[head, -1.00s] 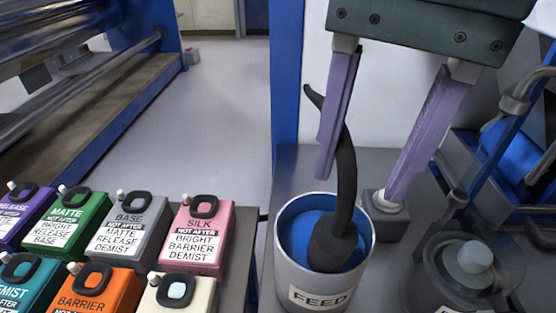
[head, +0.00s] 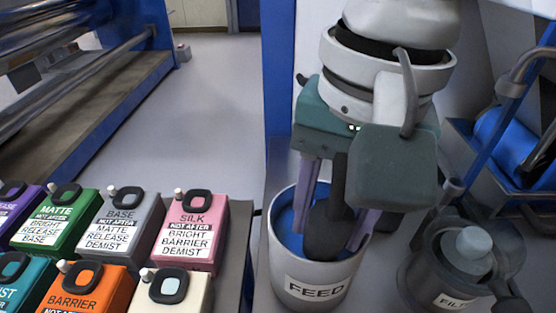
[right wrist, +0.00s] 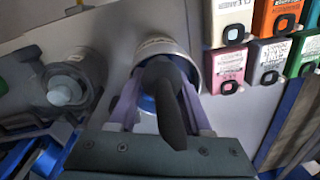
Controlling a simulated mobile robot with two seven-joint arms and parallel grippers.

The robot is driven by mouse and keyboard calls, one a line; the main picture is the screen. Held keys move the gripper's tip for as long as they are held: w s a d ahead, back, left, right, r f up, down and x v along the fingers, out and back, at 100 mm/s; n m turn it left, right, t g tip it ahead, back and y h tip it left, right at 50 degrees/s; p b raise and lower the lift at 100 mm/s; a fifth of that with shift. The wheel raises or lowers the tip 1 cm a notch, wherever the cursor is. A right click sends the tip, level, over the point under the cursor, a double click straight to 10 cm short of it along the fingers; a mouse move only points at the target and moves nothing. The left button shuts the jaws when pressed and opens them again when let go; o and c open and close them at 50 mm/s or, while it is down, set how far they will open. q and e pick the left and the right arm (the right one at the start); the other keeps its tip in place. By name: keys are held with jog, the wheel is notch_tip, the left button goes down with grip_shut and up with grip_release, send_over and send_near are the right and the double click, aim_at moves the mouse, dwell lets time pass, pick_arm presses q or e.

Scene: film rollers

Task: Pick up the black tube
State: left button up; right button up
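The black tube (head: 325,232) stands in the white FEED bucket (head: 315,292), which has blue inside. Its thick lower end shows in the head view; my gripper hides much of its upper part. My right gripper (head: 328,240) points down over the bucket, with one lilac finger on each side of the tube. In the right wrist view the tube (right wrist: 172,115) rises between the spread fingers (right wrist: 163,88), with gaps beside it, so the gripper is open. My left gripper is not in view.
Several labelled jugs stand at the left, including a pink SILK one (head: 192,232) and an orange one (head: 88,292). A grey lidded pot (head: 450,275) stands right of the bucket. A blue frame (head: 490,165) is at the right. Floor is clear behind the jugs.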

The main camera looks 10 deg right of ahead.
grip_shut()
jog(key=shift+r, duration=0.1)
jog(key=shift+r, duration=0.45)
notch_tip(320, 180, up, 34)
jog(key=p, duration=2.2)
